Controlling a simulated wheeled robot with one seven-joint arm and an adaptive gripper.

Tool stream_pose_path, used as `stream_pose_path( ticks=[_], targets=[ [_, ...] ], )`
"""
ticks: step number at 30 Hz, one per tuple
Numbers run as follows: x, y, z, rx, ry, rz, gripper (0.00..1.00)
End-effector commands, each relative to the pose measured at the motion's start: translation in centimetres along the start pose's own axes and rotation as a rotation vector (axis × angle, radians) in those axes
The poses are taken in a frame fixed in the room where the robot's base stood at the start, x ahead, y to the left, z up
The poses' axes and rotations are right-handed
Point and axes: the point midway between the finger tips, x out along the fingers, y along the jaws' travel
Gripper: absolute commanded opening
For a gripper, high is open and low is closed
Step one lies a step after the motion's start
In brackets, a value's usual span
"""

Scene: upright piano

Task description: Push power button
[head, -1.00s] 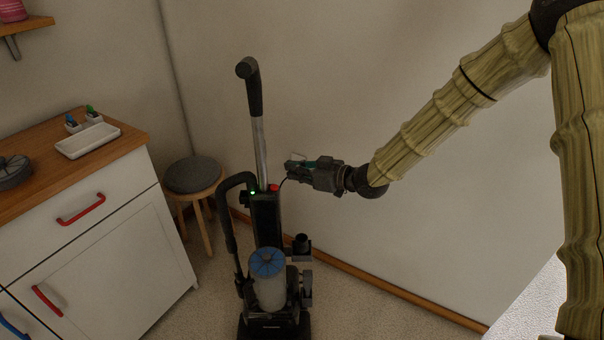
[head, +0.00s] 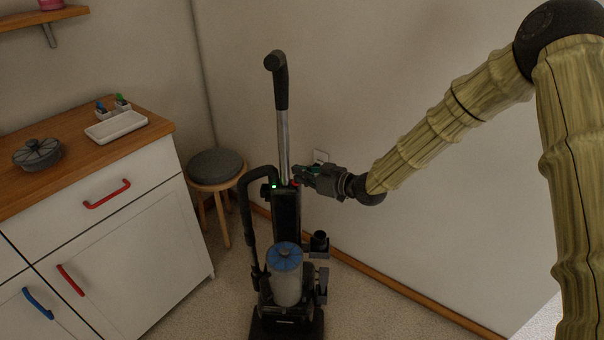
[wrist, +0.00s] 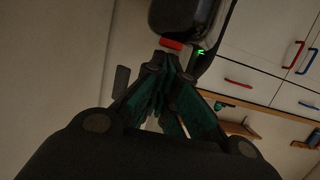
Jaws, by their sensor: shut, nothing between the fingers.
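An upright vacuum cleaner (head: 286,217) stands on the floor, black with a clear canister and a blue top. A red button (wrist: 171,43) sits at the top of its black body, at the edge. In the head view the red button (head: 294,183) is mostly hidden by my fingers. A green light (head: 274,186) glows on the other side of the body, and it also shows in the wrist view (wrist: 201,52). My gripper (head: 299,176) is shut and empty. Its fingertips (wrist: 162,60) are right at the red button; I cannot tell whether they touch it.
A round stool (head: 216,166) stands behind the vacuum on the left. A white cabinet (head: 130,225) with a wooden top fills the left side. The floor at the right is clear.

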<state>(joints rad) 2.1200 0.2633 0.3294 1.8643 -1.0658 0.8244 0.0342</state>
Motion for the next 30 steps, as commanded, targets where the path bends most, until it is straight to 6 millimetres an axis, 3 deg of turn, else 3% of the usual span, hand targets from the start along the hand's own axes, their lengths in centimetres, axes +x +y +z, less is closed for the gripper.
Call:
stream_pose_path(
  ticks=[11, 20, 26, 30],
  targets=[
    [0.4, 0.0, 1.8, 0.0, -0.003, 0.0, 0.0],
    [0.4, -0.1, 2.1, 0.002, -0.008, -0.001, 0.0],
    [0.1, -0.2, 0.8, 0.002, -0.007, -0.002, 0.0],
    [-0.4, -0.2, -1.3, -0.001, -0.002, -0.001, 0.0]
  ],
)
